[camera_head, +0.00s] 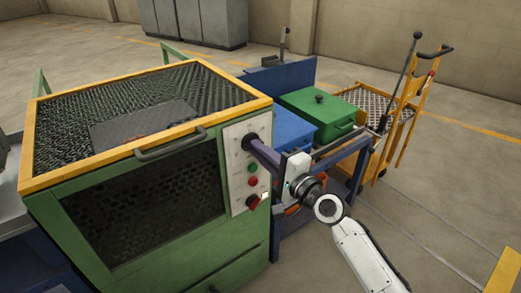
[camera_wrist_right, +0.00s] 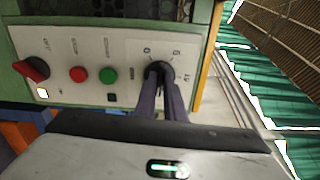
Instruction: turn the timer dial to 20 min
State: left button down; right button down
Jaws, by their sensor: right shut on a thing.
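The timer dial (camera_wrist_right: 157,71) is a black knob at the top of the white control panel (camera_head: 238,178) on the green furnace. Numbers are printed around it in the right wrist view, but its exact setting cannot be read. My right gripper (camera_head: 252,146) reaches the panel from the right, its two long purple-grey fingers shut on the dial. In the right wrist view the fingertips (camera_wrist_right: 163,84) sit at either side of the knob and hide part of it. My left gripper is not in view.
Below the dial are a green button (camera_head: 252,167), a red button (camera_head: 252,181) and a red rotary switch (camera_head: 253,201). A blue workbench with a green box (camera_head: 318,113) and a yellow trolley (camera_head: 411,98) stand behind.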

jog(key=m+p, duration=0.1)
jog(key=m, duration=0.4)
jog(key=shift+r, duration=0.1)
dwell(0.4)
jog(key=c, duration=1.8)
grip_release()
jog(key=shift+c, duration=0.2)
jog(key=shift+p, duration=0.3)
